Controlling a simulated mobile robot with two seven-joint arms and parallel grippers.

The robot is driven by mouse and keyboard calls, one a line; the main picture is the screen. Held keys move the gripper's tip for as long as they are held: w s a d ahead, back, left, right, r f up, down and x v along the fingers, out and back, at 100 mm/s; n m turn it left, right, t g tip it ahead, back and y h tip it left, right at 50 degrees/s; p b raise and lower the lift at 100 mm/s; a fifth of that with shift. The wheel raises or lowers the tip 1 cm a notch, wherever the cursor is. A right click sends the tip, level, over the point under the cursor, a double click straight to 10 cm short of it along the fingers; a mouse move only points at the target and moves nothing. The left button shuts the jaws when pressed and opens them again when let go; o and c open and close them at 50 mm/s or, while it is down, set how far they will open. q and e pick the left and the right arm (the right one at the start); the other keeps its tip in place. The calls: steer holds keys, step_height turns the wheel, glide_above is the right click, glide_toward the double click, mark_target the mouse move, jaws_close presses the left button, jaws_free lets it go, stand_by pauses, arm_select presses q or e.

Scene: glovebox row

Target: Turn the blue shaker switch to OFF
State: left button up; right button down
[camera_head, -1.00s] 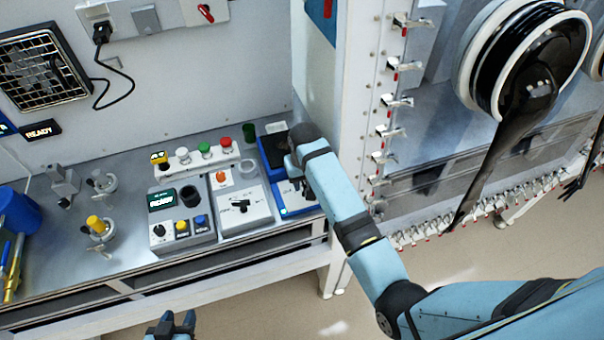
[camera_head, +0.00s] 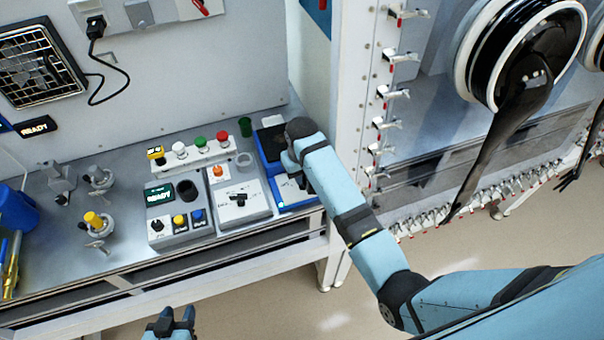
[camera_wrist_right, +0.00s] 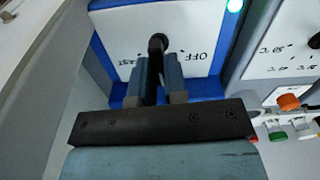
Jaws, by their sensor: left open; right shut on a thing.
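The blue shaker (camera_head: 264,154) stands at the right end of the bench, with a dark platform on top and a white front panel. In the right wrist view its white panel (camera_wrist_right: 125,40) has a blue frame, with upside-down lettering reading OFF (camera_wrist_right: 197,57) on the right and partly hidden "AST" on the left. The black switch (camera_wrist_right: 158,42) sits between the labels. My right gripper (camera_wrist_right: 161,68) is shut on the switch; its fingers hide part of it, and I cannot tell its exact setting. My left gripper (camera_head: 170,321) is open and empty, low in front of the bench.
A white device with a black knob (camera_head: 239,199) and orange button stands just left of the shaker. A white post (camera_head: 335,110) rises close right of the shaker.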

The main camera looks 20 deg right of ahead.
steer(key=n, duration=0.4)
steer(key=shift+a+n, duration=0.1)
steer(key=shift+n, duration=0.2)
stand_by(0.3)
steer(key=shift+r, duration=0.1)
steer(key=c, duration=1.2)
jaws_free()
steer(key=shift+a, duration=0.1)
steer(key=shift+o, duration=0.2)
step_height(320, 180, up, 14)
steer(key=shift+f, duration=0.2)
